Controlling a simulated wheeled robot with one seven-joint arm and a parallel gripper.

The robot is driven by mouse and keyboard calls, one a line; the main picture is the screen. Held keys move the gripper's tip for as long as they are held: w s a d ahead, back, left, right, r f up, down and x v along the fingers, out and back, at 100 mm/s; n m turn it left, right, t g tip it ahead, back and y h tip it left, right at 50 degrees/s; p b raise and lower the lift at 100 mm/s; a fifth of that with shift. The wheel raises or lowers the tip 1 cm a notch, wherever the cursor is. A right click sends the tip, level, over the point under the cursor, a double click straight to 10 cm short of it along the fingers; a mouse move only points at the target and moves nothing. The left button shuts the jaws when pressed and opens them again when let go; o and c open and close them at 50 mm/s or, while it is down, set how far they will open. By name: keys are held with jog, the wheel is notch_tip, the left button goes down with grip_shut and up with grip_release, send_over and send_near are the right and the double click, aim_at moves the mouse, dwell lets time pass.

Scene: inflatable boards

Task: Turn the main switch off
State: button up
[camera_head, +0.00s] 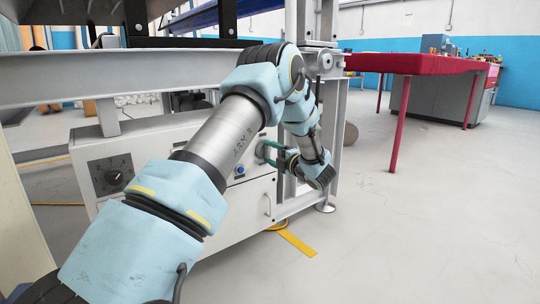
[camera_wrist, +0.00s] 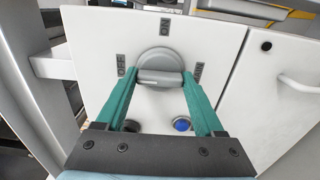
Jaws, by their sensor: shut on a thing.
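The main switch (camera_wrist: 160,60) is a round grey rotary knob with a raised bar on a white panel, seen in the wrist view. An ON label (camera_wrist: 165,27) is above it and an OFF label (camera_wrist: 121,65) is to its left. The bar lies roughly level, one end toward OFF. My gripper (camera_wrist: 160,79) has its teal fingers on both ends of the bar, shut on it. In the head view my gripper (camera_head: 269,152) is at the white cabinet's front, and the switch is mostly hidden.
A blue button (camera_wrist: 181,124) and a dark round part (camera_wrist: 131,126) sit below the switch. A cabinet door with a handle (camera_wrist: 298,80) is to the right. A black dial (camera_head: 113,177) is on the cabinet's left. A red-covered table (camera_head: 420,64) stands farther right, with open floor before it.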

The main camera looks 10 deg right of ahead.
dwell(0.3)
jog(key=o, duration=1.4)
jog(key=shift+s, duration=0.1)
jog(key=shift+p+v, duration=1.9)
jog(key=shift+v, duration=3.45)
jog(key=shift+d, duration=0.1)
